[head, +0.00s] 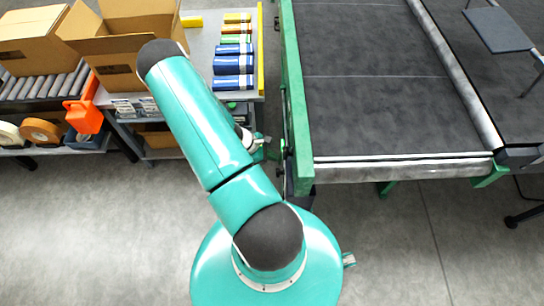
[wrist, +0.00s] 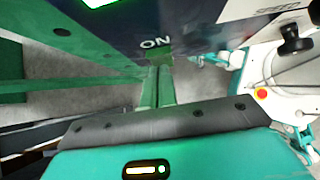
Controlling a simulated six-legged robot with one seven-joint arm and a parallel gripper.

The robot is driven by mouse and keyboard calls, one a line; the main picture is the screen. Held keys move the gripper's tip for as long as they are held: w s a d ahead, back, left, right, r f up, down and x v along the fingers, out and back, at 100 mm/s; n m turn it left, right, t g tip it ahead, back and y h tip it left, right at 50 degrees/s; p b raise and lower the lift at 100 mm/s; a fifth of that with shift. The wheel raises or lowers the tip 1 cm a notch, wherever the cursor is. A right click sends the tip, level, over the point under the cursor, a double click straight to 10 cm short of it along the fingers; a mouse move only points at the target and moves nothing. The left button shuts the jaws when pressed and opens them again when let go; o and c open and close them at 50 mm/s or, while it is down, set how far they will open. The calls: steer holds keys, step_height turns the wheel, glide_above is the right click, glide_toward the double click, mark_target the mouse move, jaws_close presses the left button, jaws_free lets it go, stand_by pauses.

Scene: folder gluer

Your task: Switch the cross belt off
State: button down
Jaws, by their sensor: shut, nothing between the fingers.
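The cross belt (head: 375,80) is a wide dark belt on a green frame (head: 296,100), right of my arm in the head view. In the wrist view, a dark control panel (wrist: 120,28) with a white "ON" label and a bright green lit patch (wrist: 100,3) shows at the top, partly cut off. My gripper (wrist: 160,72) is shut and empty, its green fingers pointing at the panel just below the "ON" label. I cannot tell whether the tips touch it. In the head view my gripper is mostly hidden beside the belt frame.
A black knob (wrist: 292,42) stands by a "SPEED" label at the right of the wrist view. Left of my arm, a grey table (head: 212,35) carries cartons (head: 120,40) and rows of coloured boxes (head: 233,65). The foreground floor is clear.

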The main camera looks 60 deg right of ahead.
steer(key=shift+s+d+r, duration=0.1)
steer(key=shift+s+r, duration=0.15)
steer(key=shift+r, duration=0.3)
steer(key=w+f+v, duration=0.1)
steer(key=v, duration=1.2)
steer(key=shift+w+a+f, duration=0.2)
steer(key=shift+w+a, duration=0.15)
steer(key=shift+a, duration=0.1)
steer(key=shift+f, duration=0.15)
steer(key=shift+w+a+f+t, duration=0.1)
steer(key=shift+a+f+t, duration=0.15)
steer(key=shift+f, duration=0.35)
